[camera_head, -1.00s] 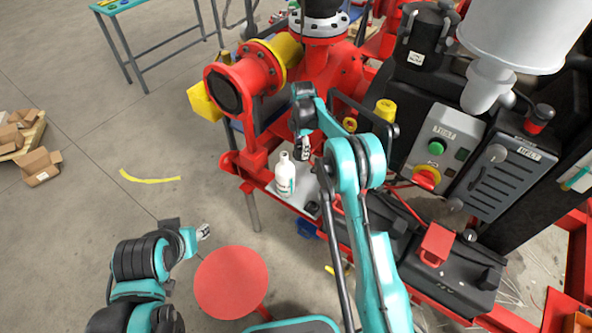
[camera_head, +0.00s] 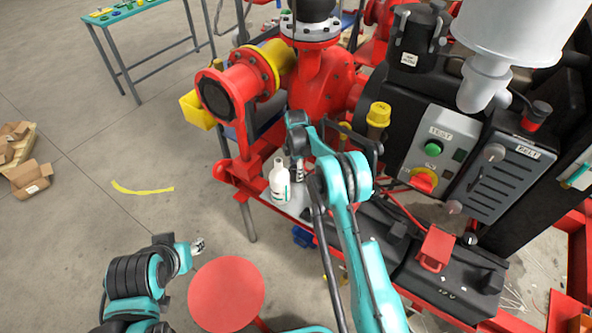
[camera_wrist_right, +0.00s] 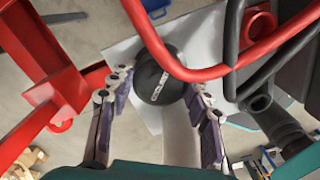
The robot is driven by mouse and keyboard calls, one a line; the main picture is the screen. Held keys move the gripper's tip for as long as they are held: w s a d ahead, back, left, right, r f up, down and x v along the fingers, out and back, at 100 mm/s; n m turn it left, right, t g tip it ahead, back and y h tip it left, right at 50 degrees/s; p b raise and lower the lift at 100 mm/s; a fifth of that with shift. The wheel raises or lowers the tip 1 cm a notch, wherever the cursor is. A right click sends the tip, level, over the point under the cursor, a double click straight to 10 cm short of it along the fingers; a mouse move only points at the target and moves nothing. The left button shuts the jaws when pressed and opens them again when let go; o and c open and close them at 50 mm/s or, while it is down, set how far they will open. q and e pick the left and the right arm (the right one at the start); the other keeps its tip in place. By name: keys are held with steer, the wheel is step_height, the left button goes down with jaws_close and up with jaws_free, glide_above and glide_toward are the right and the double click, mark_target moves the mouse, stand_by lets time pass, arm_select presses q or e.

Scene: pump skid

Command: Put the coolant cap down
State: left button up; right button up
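The black coolant cap (camera_wrist_right: 158,80), with pale lettering on its top, sits between the fingertips of my right gripper (camera_wrist_right: 160,85) in the right wrist view. Both fingers appear to touch its sides. In the head view my right gripper (camera_head: 299,170) points down just right of a white bottle (camera_head: 280,182), low over a pale tray (camera_head: 291,207); the cap is hidden there. I cannot tell whether the cap touches the tray. My left gripper (camera_head: 198,245) is over the floor at lower left, too small to read its fingers.
A red round stool top (camera_head: 226,293) is near my left arm. Red pipework (camera_head: 238,88) stands behind the bottle. A control box (camera_head: 437,150) and a yellow-capped part (camera_head: 378,115) are to the right. In the wrist view a red bar (camera_wrist_right: 175,62) passes close to the cap.

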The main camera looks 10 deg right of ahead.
steer(key=o, duration=0.4)
